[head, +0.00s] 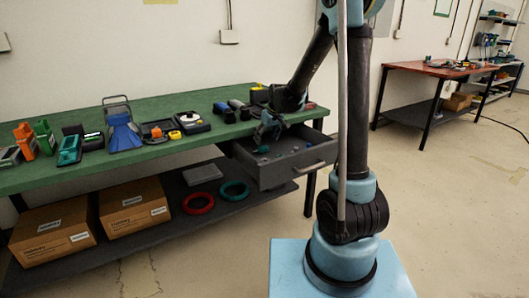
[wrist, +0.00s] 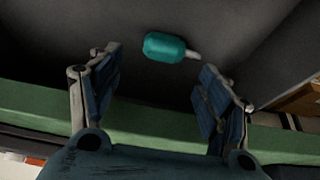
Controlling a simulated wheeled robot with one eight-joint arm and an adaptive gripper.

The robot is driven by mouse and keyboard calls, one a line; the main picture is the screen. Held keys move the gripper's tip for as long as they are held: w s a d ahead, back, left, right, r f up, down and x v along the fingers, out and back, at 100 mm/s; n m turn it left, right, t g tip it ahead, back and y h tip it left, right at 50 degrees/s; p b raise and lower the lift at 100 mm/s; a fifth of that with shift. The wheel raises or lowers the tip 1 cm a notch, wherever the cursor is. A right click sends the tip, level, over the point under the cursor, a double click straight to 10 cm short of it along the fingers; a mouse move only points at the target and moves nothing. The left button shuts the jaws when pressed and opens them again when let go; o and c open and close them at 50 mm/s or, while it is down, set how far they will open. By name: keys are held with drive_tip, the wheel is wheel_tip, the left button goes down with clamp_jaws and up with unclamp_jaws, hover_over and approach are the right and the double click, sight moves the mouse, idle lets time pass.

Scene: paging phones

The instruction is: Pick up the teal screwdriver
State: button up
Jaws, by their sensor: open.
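The teal screwdriver (wrist: 166,47) lies on the dark drawer floor in the wrist view, its rounded handle to the left and a short pale tip pointing right. In the head view a small teal spot (head: 263,149) in the open drawer looks like the same thing. My gripper (wrist: 160,62) is open, with one finger left and one right of the screwdriver in the picture. Nothing is between the fingers, and I cannot tell the height left above the screwdriver. In the head view my gripper (head: 266,133) is over the drawer's left part.
The open drawer (head: 292,175) has walls close around my gripper and a few small items inside. The green workbench (head: 190,147) edge lies right beside it, with several tools and devices on top. Boxes (head: 134,205) and rings stand on the lower shelf.

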sight(263, 146)
drive_tip(key=shift+x, duration=2.8)
drive_tip(key=shift+s, duration=0.15)
drive_tip(key=c, duration=1)
